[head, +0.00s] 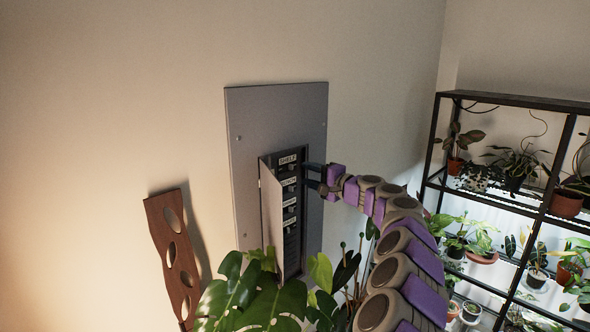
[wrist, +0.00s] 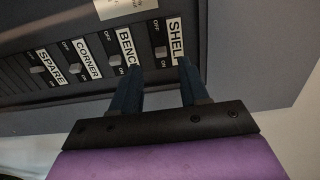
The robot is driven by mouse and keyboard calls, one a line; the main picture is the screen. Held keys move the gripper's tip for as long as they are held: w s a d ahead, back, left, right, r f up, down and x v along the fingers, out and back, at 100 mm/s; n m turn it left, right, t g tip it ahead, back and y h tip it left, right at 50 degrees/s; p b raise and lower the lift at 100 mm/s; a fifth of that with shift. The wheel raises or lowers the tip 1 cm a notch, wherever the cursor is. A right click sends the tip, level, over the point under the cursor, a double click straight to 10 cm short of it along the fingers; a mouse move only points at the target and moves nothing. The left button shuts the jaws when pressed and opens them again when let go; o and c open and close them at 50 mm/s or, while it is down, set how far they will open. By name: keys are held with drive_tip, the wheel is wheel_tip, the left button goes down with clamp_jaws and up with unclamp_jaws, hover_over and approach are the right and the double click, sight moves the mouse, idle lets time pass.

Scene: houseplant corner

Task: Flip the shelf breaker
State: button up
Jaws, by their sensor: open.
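The grey breaker panel (head: 260,115) is on the wall with its small door (head: 272,215) open to the left.
The BENCH (wrist: 113,58), CORNER (wrist: 77,68) and SPARE (wrist: 37,69) breakers sit in line beside it. Large green leaves (head: 262,300) rise below the panel. A brown board with holes (head: 172,245) leans at left. A black plant rack (head: 500,99) stands at right.

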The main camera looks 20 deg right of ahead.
sight(293, 169)
drive_tip(key=x, duration=0.2)
drive_tip(key=d+p+x, duration=0.1)
drive_tip(key=x, duration=0.2)
drive_tip(key=shift+w+a+f, duration=0.1)
drive_tip(key=shift+w+f, duration=0.05)
drive_tip(key=shift+w, duration=0.25)
drive_tip(key=shift+w+a, duration=0.3)
drive_tip(key=shift+a, duration=0.15)
drive_tip(key=shift+d, duration=0.1)
drive_tip(key=shift+c, duration=0.2)
drive_tip(key=shift+d, duration=0.2)
drive_tip(key=c, duration=0.3)
drive_tip(key=shift+a, duration=0.1)
clamp_jaws()
